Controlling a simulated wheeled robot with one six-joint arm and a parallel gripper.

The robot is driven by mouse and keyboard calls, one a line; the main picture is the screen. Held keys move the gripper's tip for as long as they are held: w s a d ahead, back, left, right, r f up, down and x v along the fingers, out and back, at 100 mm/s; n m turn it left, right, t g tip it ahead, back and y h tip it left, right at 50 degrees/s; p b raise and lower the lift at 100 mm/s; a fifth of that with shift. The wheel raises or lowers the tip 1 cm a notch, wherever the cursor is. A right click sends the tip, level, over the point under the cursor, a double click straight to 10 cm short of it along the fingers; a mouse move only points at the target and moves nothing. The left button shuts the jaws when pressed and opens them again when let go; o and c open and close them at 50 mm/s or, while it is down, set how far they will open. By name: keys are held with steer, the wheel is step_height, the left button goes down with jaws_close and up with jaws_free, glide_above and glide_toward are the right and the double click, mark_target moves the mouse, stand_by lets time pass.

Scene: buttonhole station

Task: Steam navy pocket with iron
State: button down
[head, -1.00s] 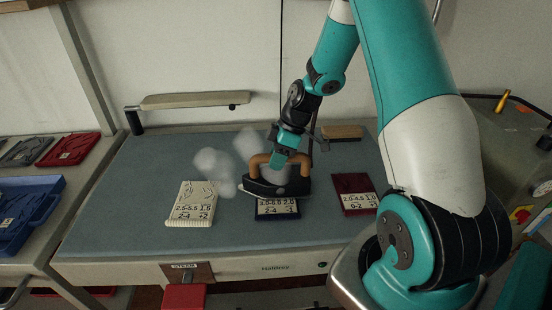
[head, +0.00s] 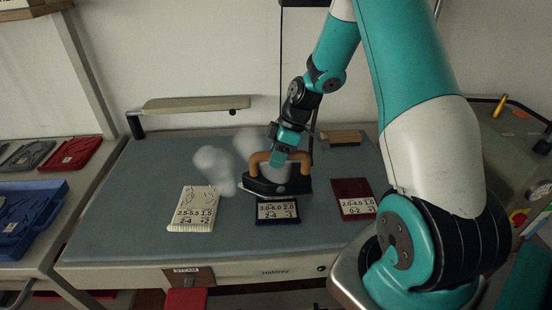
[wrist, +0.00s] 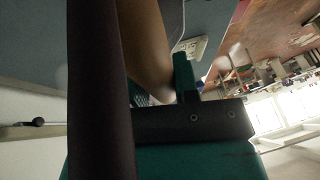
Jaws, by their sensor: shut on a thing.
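The iron (head: 292,187), dark with a tan handle (head: 257,160), is over the back part of the navy pocket (head: 277,212) in the head view. The pocket's front with its printed label shows; its back is hidden by the iron. I cannot tell whether the sole touches it. My gripper (head: 283,156) is shut on the iron's handle from above. In the wrist view, the tan handle (wrist: 146,45) lies at the jaws, beside a dark bar. White steam puffs (head: 212,163) hang left of and behind the iron.
A cream pocket (head: 194,208) lies left and a dark red pocket (head: 353,198) right on the blue-grey board (head: 120,215). A padded sleeve arm (head: 195,104) and a tan block (head: 341,137) stand at the back. A blue tray (head: 30,215) is on the left table.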

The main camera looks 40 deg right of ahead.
steer(key=shift+r+p, duration=1.25)
steer(key=shift+r, duration=1)
